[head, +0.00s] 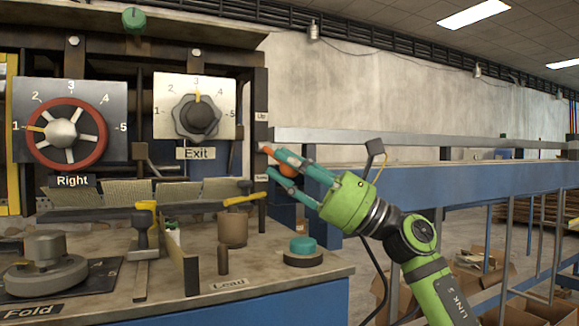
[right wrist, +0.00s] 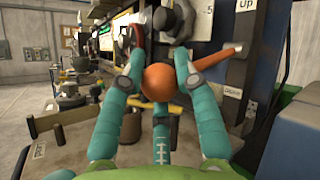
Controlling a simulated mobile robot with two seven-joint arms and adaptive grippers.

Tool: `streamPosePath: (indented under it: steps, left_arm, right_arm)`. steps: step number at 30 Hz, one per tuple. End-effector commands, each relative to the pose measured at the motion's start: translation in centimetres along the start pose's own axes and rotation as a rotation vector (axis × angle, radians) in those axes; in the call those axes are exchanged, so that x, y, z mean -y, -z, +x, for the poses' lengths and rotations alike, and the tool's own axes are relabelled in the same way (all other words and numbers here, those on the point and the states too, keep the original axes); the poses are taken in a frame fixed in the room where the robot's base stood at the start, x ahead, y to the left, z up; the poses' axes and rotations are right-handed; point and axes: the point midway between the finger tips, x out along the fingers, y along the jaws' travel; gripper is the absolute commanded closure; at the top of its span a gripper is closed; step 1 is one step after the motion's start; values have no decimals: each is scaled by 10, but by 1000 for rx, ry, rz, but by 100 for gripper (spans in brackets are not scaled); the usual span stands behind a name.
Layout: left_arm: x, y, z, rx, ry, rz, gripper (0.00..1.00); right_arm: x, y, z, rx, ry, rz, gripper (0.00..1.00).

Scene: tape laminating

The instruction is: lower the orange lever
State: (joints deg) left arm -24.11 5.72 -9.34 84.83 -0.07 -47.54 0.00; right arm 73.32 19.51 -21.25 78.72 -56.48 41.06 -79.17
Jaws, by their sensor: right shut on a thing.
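The orange lever ends in a round orange knob (right wrist: 157,83), and its orange rod (right wrist: 210,58) runs up to the right in the right wrist view. In the head view a bit of the orange knob (head: 287,169) shows between the fingers. My right gripper (head: 277,168) is shut on the knob, with teal fingers on both sides of it, at the right end of the machine. In the right wrist view the lever's pivot end lies near a dark upright post. My left gripper is not in view.
The machine panel carries a red "Right" wheel (head: 67,134) and a grey "Exit" knob (head: 196,117). An "Up" label (right wrist: 246,4) sits on the post. Below are a teal button (head: 303,245) and a yellow-handled lever (head: 245,199). A blue rail (head: 430,188) runs behind my right arm.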

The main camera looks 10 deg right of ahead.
Motion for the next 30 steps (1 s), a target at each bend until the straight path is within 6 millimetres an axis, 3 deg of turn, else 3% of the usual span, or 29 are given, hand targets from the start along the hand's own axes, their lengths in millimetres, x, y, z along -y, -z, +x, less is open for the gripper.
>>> streamPosePath:
  steps: [1,2,3,13,17,30]
  left_arm:
    - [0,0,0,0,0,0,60]
    - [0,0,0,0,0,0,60]
    - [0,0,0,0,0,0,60]
    - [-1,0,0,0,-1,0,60]
    - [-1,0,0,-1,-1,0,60]
    - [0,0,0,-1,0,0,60]
  right_arm:
    - [-2,4,-1,-7,-3,4,100]
    - [-2,4,-1,-7,-4,4,61]
    - [-2,4,-1,-7,-4,5,45]
    - [-1,2,-1,-4,-3,2,44]
    - [0,3,-10,-5,-1,2,44]
    - [-1,4,-96,-7,-1,4,44]
